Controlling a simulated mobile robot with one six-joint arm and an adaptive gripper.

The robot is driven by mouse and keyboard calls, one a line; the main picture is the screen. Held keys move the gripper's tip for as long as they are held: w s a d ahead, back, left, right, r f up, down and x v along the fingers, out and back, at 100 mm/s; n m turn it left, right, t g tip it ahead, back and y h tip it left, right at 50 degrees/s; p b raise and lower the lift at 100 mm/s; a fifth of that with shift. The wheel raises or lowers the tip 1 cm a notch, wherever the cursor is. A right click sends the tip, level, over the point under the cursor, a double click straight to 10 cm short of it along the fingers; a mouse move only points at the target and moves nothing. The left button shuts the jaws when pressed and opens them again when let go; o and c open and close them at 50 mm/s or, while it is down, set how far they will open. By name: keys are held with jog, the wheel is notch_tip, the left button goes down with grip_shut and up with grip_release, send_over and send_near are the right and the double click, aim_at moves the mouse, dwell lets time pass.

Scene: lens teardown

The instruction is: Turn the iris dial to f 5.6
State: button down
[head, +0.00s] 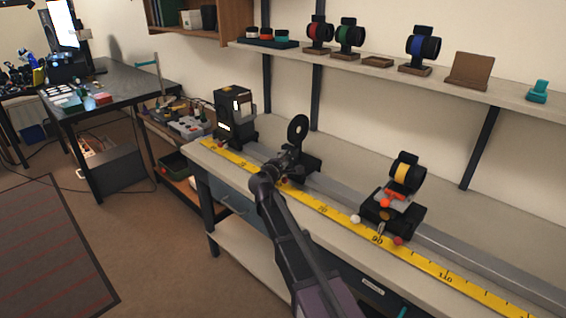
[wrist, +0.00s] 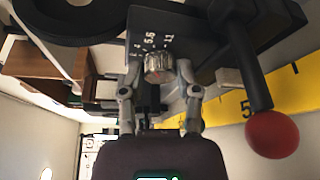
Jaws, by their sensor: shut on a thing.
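The iris dial (wrist: 158,67) is a small silver ribbed knob on a dark plate (wrist: 190,28) with white f-numbers around it. I can read 5.6 and 11; which number the dial points to is too small to tell. My gripper (wrist: 158,82) is shut on the dial, one finger on each side of it. In the head view my gripper (head: 283,174) reaches the front of the iris mount, and the dial is hidden there. The black round iris (head: 298,130) stands upright above the mount on the rail.
A red-knobbed lever (wrist: 273,133) stands right of my gripper in the wrist view, above the yellow ruler (head: 322,209). A black lamp housing (head: 234,112) is left on the rail. A carrier with a yellow-banded lens (head: 404,173) is right. The wall shelf (head: 445,86) holds other lenses.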

dwell(0.4)
jog(key=shift+c, duration=1.7)
grip_release()
jog(key=shift+r+n+p, duration=0.1)
jog(key=shift+n+p, duration=0.2)
jog(key=shift+p, duration=0.15)
